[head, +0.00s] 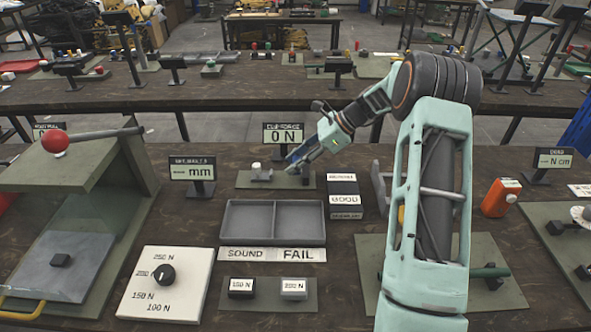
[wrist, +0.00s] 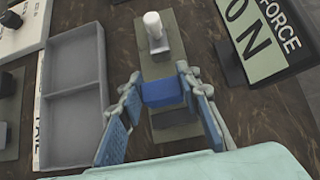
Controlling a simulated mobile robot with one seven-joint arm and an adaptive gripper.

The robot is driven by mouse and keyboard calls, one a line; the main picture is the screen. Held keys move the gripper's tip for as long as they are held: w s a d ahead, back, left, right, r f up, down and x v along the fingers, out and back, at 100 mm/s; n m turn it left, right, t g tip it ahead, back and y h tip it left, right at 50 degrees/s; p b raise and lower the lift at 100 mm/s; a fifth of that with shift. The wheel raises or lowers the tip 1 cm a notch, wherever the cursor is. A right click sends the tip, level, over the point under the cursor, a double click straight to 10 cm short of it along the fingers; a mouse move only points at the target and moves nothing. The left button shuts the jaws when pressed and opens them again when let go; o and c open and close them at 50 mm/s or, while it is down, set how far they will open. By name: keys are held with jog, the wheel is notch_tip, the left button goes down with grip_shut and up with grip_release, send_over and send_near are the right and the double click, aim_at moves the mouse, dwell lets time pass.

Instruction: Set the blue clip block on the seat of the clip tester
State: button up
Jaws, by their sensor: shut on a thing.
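The blue clip block (wrist: 164,92) is between the blue-padded fingers of my gripper (wrist: 163,95) in the wrist view. In the head view my gripper (head: 297,158) is low over the right part of the clip tester's olive base plate (head: 243,181); the block cannot be told from the blue fingers there. The tester has a white-capped post (wrist: 153,27), left of my gripper in the head view (head: 257,168). A dark grey block-like part (wrist: 174,118), possibly the seat, shows beside the clip block in the wrist view, partly hidden. I cannot tell whether they touch.
The clip force display (head: 283,134) behind the tester reads 0 N. An empty grey two-part tray (head: 273,242), labelled SOUND and FAIL, lies in front. A stack of labelled dark blocks (head: 344,195) stands close to the right. A press with a red-knobbed lever (head: 100,135) is at left.

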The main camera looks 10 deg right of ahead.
jog(key=shift+w+d+f, duration=0.1)
jog(key=shift+w+f, duration=0.1)
jog(key=shift+f, duration=1.6)
jog(key=shift+f, duration=0.2)
jog(key=o, duration=1)
jog(key=shift+r, duration=0.25)
jog(key=v, duration=1.2)
